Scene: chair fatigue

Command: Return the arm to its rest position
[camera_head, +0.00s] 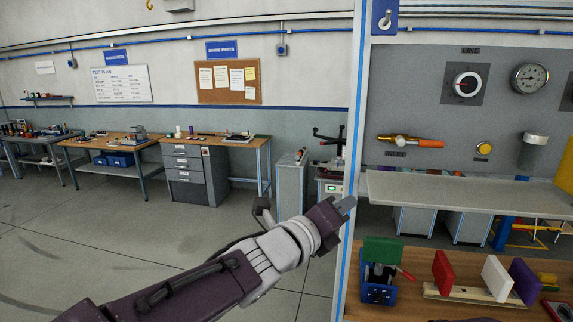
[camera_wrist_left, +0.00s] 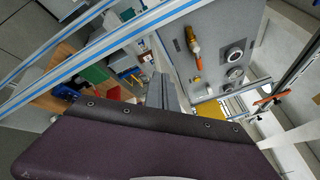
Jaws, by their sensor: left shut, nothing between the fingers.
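My left arm comes in from the lower left of the head view. Its gripper (camera_head: 346,205) is shut and empty, in front of the blue-edged upright post and left of the test panel. In the left wrist view the shut fingers (camera_wrist_left: 162,92) point toward the panel. The panel (camera_head: 500,110) carries a valve with an orange handle (camera_head: 430,143), a dial knob (camera_head: 467,84), a gauge (camera_head: 530,78) and a yellow button (camera_head: 484,148). The valve also shows in the left wrist view (camera_wrist_left: 194,46). My right gripper is not in view.
A wooden bench (camera_head: 420,300) at lower right holds a blue vise with a green block (camera_head: 382,251), a red block (camera_head: 443,273), a white block (camera_head: 497,278) and a purple block (camera_head: 525,281). A grey shelf (camera_head: 460,190) sits under the panel. The floor (camera_head: 100,230) at left is clear.

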